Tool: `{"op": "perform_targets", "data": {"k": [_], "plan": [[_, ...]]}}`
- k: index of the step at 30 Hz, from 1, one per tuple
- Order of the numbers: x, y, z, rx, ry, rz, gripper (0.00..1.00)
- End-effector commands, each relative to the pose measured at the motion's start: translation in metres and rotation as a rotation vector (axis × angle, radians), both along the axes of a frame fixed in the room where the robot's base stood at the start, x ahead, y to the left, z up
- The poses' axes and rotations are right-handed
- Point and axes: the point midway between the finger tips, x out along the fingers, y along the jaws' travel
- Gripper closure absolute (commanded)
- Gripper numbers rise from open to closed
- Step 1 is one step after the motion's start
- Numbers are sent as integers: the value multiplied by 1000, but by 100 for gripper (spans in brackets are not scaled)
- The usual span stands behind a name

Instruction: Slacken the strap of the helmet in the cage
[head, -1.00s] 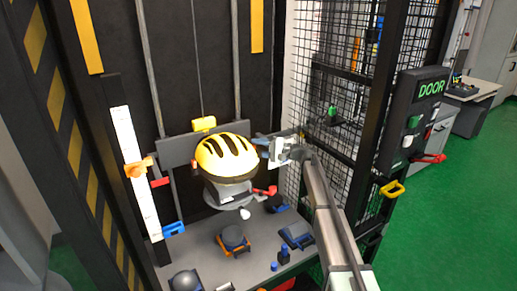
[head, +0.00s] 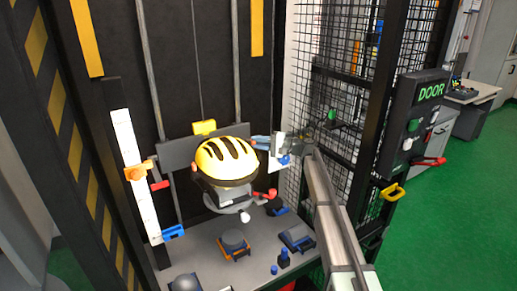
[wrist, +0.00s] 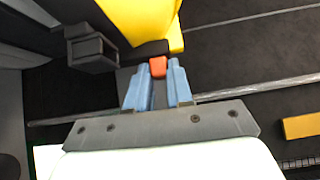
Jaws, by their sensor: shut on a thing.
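The yellow helmet (head: 226,165) with black vents sits on a grey block inside the cage. It shows in part at the top of the wrist view (wrist: 145,18). My gripper (head: 257,142) reaches in from the right, at the right side of the helmet. In the wrist view its blue fingers (wrist: 158,82) are shut on a small orange-red piece (wrist: 158,67). This piece is next to the dark band (wrist: 150,49) under the yellow shell. Whether the piece is joined to the strap cannot be told. The rest of the strap is hidden.
A white scale (head: 135,170) with an orange slider (head: 138,171) stands left of the helmet. A mesh wall (head: 340,110) is at the right, near my arm. Below are a red-ended handle (head: 271,194), a dark round piece on an orange base (head: 234,240) and several small parts.

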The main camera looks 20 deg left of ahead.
Motion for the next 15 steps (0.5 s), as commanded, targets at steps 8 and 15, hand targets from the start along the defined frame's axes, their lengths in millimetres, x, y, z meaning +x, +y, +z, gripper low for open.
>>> {"op": "perform_targets", "data": {"k": [8, 15], "plan": [[0, 0, 0, 0, 0, -1, 72], [0, 0, 0, 0, 0, 0, 53]]}}
